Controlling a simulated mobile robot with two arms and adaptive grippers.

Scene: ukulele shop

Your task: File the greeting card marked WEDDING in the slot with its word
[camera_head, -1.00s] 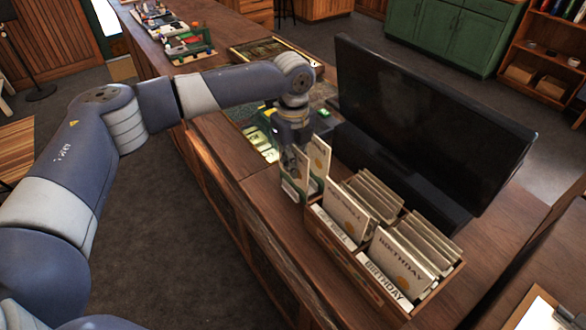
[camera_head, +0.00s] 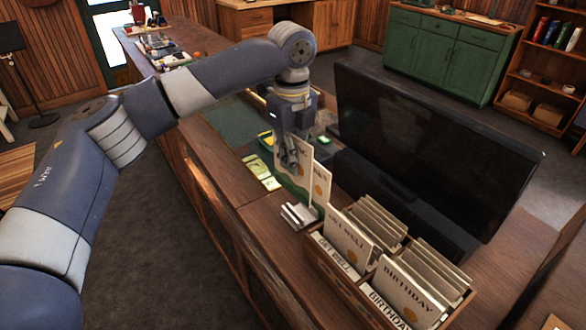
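My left gripper (camera_head: 290,158) points down over the counter, left of the monitor. Its fingers are at the upper left of a cream card (camera_head: 305,158) with dark lettering too small to read. Whether they grip it I cannot tell. A second cream card (camera_head: 321,186) with an orange spot stands in front, at a green stand (camera_head: 291,187). The wooden card box (camera_head: 344,296) is in front and to the right. Its labels read GET WELL (camera_head: 330,256) and BIRTHDAY (camera_head: 388,308), with cards standing behind them. No WEDDING word is legible. My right gripper is out of view.
A large black monitor (camera_head: 430,150) stands close behind the card box and right of the gripper. A small silver object (camera_head: 298,215) lies between the stand and box. Yellow-green items (camera_head: 261,172) lie left of the stand. Bare counter (camera_head: 262,225) shows in front.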

